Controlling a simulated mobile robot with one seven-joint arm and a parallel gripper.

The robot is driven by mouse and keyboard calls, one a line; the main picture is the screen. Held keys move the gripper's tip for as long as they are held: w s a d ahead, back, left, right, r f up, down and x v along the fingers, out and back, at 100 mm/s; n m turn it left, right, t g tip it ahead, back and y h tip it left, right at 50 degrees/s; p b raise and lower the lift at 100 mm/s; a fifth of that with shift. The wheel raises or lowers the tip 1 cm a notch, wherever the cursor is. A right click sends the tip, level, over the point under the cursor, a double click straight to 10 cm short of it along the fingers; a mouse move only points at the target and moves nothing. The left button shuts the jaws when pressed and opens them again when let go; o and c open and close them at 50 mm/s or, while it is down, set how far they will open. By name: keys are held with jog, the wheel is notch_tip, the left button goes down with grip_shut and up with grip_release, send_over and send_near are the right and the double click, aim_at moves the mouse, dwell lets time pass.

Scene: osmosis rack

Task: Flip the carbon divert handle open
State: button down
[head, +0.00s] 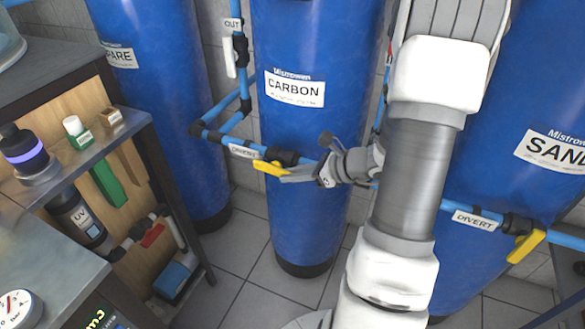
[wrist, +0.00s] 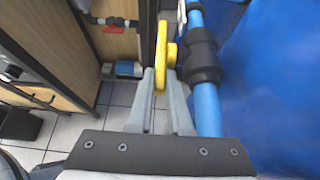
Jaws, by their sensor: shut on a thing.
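The carbon divert handle is a yellow lever (head: 268,168) on a black valve on the blue pipe in front of the blue CARBON tank (head: 297,130). A white DIVERT label (head: 243,152) sits on the pipe just left of it. My gripper (head: 284,176) reaches in from the right, with its fingertips at the handle. In the wrist view the yellow handle (wrist: 161,55) stands between the fingertips of my gripper (wrist: 162,80), which is shut on it. The black valve body (wrist: 201,58) and blue pipe are just right of the fingers. The fingers partly hide the handle in the head view.
A second yellow handle (head: 525,246) with a DIVERT label is on the SAND tank's pipe at right. A shelf unit (head: 120,180) with bottles and small boxes stands at left. Tiled floor (head: 250,290) is clear below the carbon pipe.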

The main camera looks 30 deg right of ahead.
jog(key=shift+r+g+h+p, duration=0.3)
jog(key=shift+r+g+p, duration=0.1)
jog(key=shift+p, duration=0.15)
jog(key=shift+f, duration=0.1)
jog(key=c, duration=1.1)
grip_release()
jog(key=p+v, duration=0.4)
jog(key=v, duration=1.3)
jog(key=shift+s+r+p, duration=0.1)
jog(key=shift+r+p, duration=0.1)
jog(key=shift+p, duration=0.15)
